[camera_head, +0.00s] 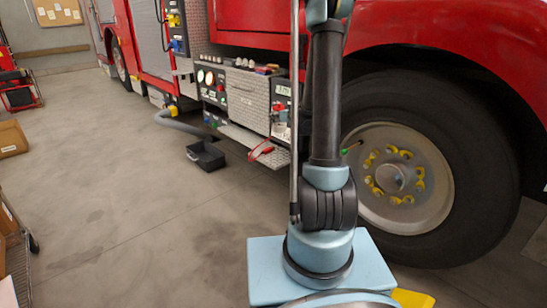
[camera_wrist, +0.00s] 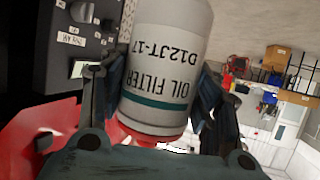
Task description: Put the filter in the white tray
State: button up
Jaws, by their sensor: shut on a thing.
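The filter (camera_wrist: 165,70) is a pale grey cylinder with a dark green band and the words "OIL FILTER", upside down in the wrist view. My gripper (camera_wrist: 155,85) is shut on it, with one dark finger on each side. The filter's upper end is cut off by the frame's top edge, and red shows below its lower end. In the head view my arm stands in front of the truck's side. A small pale and red thing beside the arm may be the filter, but I cannot tell. I cannot make out a white tray in either view.
A red fire truck with a large wheel (camera_head: 400,180) fills the right of the head view. Its pump panel (camera_head: 215,85) has gauges and a metal ledge (camera_head: 255,145) below. A black bin (camera_head: 205,156) stands on the floor. The floor at left centre is clear.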

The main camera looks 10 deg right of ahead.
jog(key=shift+w+d, duration=0.25)
jog(key=shift+d, duration=0.2)
jog(key=w+f+n+y, duration=0.1)
jog(key=w+f, duration=0.8)
jog(key=w, duration=0.3)
jog(key=w+f, duration=1)
jog(key=w, duration=0.2)
jog(key=shift+g, duration=0.3)
jog(key=shift+w+d+f, duration=0.1)
jog(key=shift+d+f, duration=0.1)
jog(key=shift+f, duration=2.2)
jog(key=shift+w+d+f, duration=0.1)
jog(key=shift+d+f, duration=0.05)
jog(key=shift+f, duration=2.2)
jog(key=o, duration=1.5)
